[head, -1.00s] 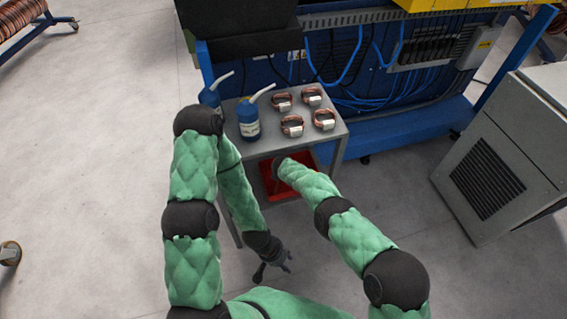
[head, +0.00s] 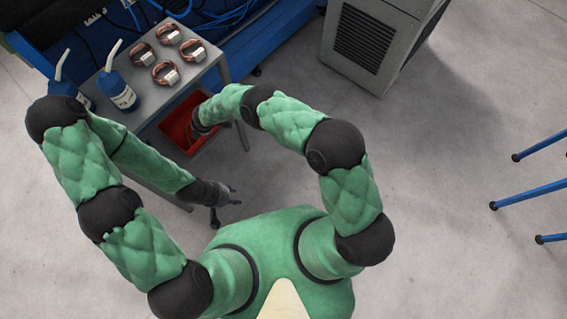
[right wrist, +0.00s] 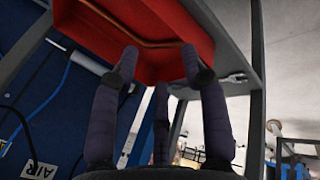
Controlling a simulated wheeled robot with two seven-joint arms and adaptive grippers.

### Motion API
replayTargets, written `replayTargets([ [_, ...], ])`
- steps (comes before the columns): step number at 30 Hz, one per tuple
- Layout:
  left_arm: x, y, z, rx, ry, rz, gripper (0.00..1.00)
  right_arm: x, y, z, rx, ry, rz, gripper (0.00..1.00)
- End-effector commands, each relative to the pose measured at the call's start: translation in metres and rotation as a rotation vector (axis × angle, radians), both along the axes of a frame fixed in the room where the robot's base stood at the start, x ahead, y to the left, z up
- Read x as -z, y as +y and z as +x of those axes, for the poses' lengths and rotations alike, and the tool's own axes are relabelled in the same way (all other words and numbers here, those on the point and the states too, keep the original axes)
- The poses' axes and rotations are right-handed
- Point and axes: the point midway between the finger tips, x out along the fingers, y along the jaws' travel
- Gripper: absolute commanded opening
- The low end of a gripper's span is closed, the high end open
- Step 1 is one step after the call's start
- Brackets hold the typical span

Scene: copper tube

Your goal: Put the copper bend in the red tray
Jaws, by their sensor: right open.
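The red tray (head: 178,128) is under the grey table top, partly hidden by my right arm. In the right wrist view, the red tray (right wrist: 185,62) fills the upper middle. The copper bend (right wrist: 150,44), a thin curved tube, shows against the tray's red inside. My left gripper (head: 226,205) is open and empty, in front of the table's lower part, away from the tray.
Several copper coils (head: 165,72) and two blue bottles (head: 118,92) stand on the grey table (head: 205,77). A grey cabinet (head: 365,45) stands at the back. The floor at the right is clear up to blue legs (head: 530,195).

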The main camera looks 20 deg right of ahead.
Motion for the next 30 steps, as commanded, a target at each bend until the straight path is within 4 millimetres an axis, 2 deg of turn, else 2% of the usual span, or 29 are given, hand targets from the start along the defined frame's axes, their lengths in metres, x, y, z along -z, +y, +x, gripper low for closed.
replayTargets([
  [1, 0.0, 0.0, 0.0, 0.0, 0.0, 0.0, 0.4, 0.007, -0.015, -0.01, 0.071, 0.06, 0.041, 0.45],
  [6, 0.0, 0.0, 0.0, 0.0, 0.0, 0.0, 0.4, 0.023, -0.056, -0.049, 0.328, 0.244, 0.174, 0.45],
  [13, 0.0, 0.0, 0.0, 0.0, 0.0, 0.0, 0.4, 0.027, -0.111, -0.108, 0.717, 0.462, 0.325, 0.45],
  [20, 0.0, 0.0, 0.0, 0.0, 0.0, 0.0, 0.4, 0.017, -0.165, -0.175, 1.145, 0.64, 0.433, 0.45],
  [27, 0.0, 0.0, 0.0, 0.0, 0.0, 0.0, 0.4, -0.005, -0.217, -0.252, 1.61, 0.762, 0.494, 0.45],
  [30, 0.0, 0.0, 0.0, 0.0, 0.0, 0.0, 0.4, -0.014, -0.233, -0.281, 1.766, 0.787, 0.5, 0.45],
])
